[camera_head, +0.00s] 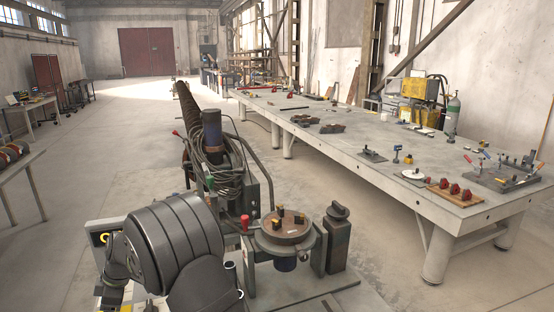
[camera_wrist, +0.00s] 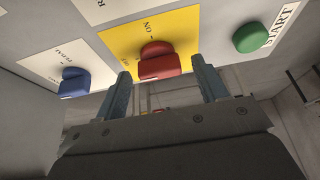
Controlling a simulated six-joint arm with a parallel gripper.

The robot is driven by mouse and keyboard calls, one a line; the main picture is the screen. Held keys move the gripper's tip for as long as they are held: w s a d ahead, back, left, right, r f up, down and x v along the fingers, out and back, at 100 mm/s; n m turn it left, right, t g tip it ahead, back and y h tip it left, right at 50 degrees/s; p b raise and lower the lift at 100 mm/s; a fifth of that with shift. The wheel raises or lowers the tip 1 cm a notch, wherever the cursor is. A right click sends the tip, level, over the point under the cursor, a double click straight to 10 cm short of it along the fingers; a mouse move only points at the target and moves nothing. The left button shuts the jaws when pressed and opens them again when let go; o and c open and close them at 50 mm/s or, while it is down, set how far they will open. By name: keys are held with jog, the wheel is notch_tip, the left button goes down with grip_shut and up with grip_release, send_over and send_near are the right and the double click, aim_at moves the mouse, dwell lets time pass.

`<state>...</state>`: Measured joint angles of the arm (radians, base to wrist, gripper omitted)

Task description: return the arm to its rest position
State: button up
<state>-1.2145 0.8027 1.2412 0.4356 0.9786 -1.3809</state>
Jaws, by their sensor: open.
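In the wrist view my gripper (camera_wrist: 160,78) is open, its two grey fingers pointing up at a control panel. A red knob (camera_wrist: 158,62) on a yellow plate marked "ON" shows between and just beyond the fingertips. Nothing is visibly held; whether a finger touches the knob I cannot tell. A blue knob (camera_wrist: 75,82) is to the left and a green button (camera_wrist: 250,37) marked "START" to the right. In the head view my dark arm fills the lower left, and it hides my gripper.
A round positioner table (camera_head: 286,230) with small clamps stands right of my arm, beside a dark post (camera_head: 337,240). A coiled cable (camera_head: 215,165) hangs behind. A long workbench (camera_head: 340,150) with tools runs along the right. Floor between bench and positioner is clear.

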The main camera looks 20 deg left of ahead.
dwell(0.3)
jog(key=v, duration=1.7)
jog(key=x, duration=1.7)
jog(key=m+t, duration=0.1)
jog(key=m, duration=0.2)
jog(key=shift+s+m+y, duration=0.1)
jog(key=shift+m+y, duration=0.2)
jog(key=shift+y, duration=0.1)
jog(key=m+t, duration=0.1)
jog(key=m, duration=0.3)
jog(key=shift+s+d+m+t+y, duration=0.1)
jog(key=shift+m+t+y, duration=0.2)
jog(key=shift+t+y, duration=0.1)
jog(key=shift+s+m+t, duration=0.15)
jog(key=shift+m+t, duration=0.65)
jog(key=shift+m, duration=1.1)
jog(key=shift+m+t+h, duration=0.5)
jog(key=shift+m+t, duration=0.2)
jog(key=shift+m, duration=1.5)
